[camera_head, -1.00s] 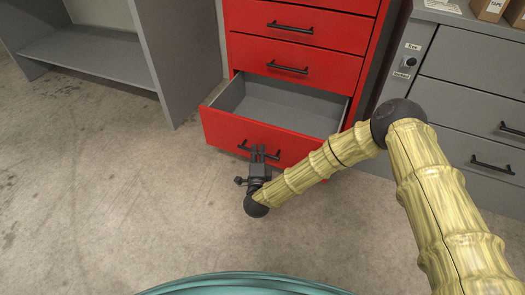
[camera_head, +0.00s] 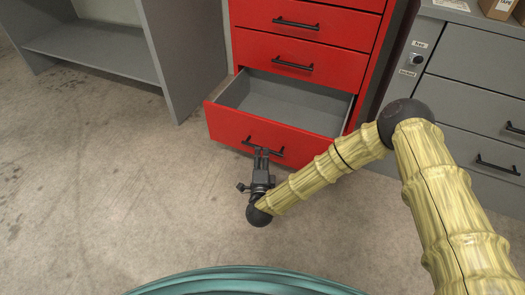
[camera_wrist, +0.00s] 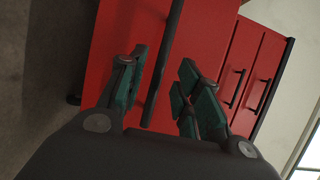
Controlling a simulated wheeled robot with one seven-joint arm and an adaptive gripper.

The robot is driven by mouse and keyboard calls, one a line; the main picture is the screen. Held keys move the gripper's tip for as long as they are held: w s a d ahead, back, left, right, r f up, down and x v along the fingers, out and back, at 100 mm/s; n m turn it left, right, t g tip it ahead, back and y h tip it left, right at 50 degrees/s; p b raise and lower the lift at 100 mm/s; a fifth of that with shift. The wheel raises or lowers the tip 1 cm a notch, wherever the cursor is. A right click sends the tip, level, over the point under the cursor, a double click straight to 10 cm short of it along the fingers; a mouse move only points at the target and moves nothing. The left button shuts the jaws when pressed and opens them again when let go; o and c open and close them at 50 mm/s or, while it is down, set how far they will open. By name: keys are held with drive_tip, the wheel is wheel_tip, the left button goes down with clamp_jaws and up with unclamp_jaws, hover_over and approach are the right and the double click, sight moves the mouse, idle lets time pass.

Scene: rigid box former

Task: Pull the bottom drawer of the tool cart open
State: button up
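The red tool cart (camera_head: 307,32) stands at the back centre. Its bottom drawer (camera_head: 232,124) is pulled out, with its empty grey inside showing. The drawer's black bar handle (camera_head: 248,143) is on the front panel. My gripper (camera_head: 262,151) is in front of this handle, at its middle. In the wrist view my gripper (camera_wrist: 160,75) has its fingers spread. The handle (camera_wrist: 166,55) runs between them in the picture, with a gap on both sides. I cannot tell how deep the handle lies between the fingertips.
A grey cabinet (camera_head: 468,87) with drawers stands right of the cart, with boxes on top. A grey open shelf unit (camera_head: 180,50) stands to the left. The concrete floor (camera_head: 120,190) in front and left of the drawer is clear.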

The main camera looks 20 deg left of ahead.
drive_tip(key=v, duration=0.7)
drive_tip(key=shift+s, duration=0.2)
drive_tip(key=shift+d, duration=0.1)
drive_tip(key=shift+f, duration=0.1)
drive_tip(key=s+d+f+n+g, duration=0.5)
drive_tip(key=s+d+f, duration=0.2)
drive_tip(key=d, duration=0.2)
drive_tip(key=s+d+f+n+g, duration=0.5)
drive_tip(key=s+d+f+n, duration=0.15)
drive_tip(key=d, duration=0.35)
drive_tip(key=s+d+r+n+g+h, duration=0.1)
drive_tip(key=s+d+n+g+h, duration=0.35)
drive_tip(key=s+d, duration=1.5)
wheel_tip(320, 180, up, 38)
drive_tip(key=w+d+m+g+p, duration=0.1)
drive_tip(key=g+p, duration=0.2)
drive_tip(key=p, duration=3.4)
drive_tip(key=shift+d, duration=0.35)
